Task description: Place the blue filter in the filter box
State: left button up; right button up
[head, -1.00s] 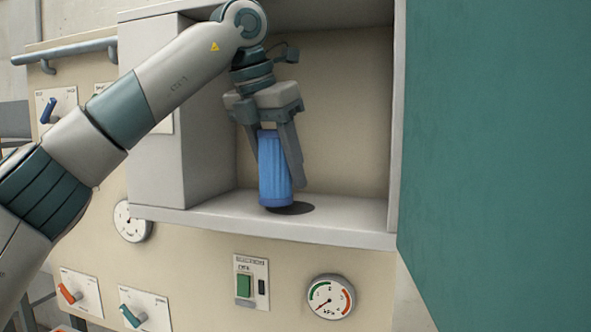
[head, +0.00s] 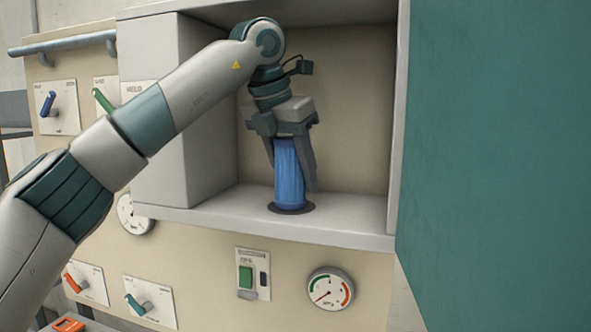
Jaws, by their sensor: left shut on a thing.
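The blue filter (head: 289,180) is a ribbed blue cylinder standing about upright inside the filter box (head: 225,207), an open grey-white recess in the panel. Its lower end is at the dark round spot (head: 305,208) on the box floor; I cannot tell whether it sits in it or just above. My left gripper (head: 292,182) comes down from above with its two fingers on either side of the filter and is shut on it. My right gripper is not in view.
A large teal panel (head: 495,150) stands at the right of the box. Below the box are a green switch (head: 246,277) and a gauge (head: 331,289). Lever switches (head: 60,106) and a rail (head: 65,44) are at the left.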

pick_arm(q)
jog(key=shift+d, duration=0.1)
jog(key=shift+f, duration=0.1)
jog(key=o, duration=1.1)
